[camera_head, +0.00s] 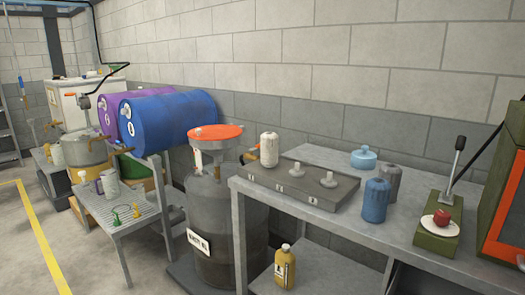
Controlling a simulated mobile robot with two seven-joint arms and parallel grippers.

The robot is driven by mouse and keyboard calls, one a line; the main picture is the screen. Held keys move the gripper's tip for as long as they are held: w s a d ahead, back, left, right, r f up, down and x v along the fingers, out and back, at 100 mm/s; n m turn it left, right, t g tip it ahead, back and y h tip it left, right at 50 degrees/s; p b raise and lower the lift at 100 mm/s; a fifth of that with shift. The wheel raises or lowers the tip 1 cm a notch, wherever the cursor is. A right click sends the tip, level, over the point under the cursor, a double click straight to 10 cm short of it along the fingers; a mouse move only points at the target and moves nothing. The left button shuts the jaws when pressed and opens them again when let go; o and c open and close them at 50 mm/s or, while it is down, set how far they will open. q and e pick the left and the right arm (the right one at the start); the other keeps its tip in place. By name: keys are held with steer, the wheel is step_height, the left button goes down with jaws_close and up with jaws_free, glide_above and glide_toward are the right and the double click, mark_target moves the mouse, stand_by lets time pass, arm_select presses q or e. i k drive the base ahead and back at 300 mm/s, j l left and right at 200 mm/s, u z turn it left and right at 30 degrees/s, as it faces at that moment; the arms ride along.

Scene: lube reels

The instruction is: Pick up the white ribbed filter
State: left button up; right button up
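The white ribbed filter (269,149) stands upright at the back left end of a low dark grey case (301,186) on the grey workbench (318,222). I cannot tell if it sits on a peg like the two pale pegs beside it on the case. A blue ribbed filter (376,203) and a dark grey ribbed filter (393,177) stand upright on the bench to the right of the case. Neither of my grippers shows in the head view, and nothing touches the white filter.
A green lever press (437,234) with a red piece is at the right. An orange-topped grey drum (217,220) stands left of the bench. The bench front is mostly clear.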

mark_target(267, 159)
steer(key=i+j, duration=0.45)
steer(key=i, duration=0.15)
steer(key=i+j, duration=0.45)
steer(key=i, duration=0.2)
steer(key=i+j+z, duration=0.35)
steer(key=i+j, duration=0.2)
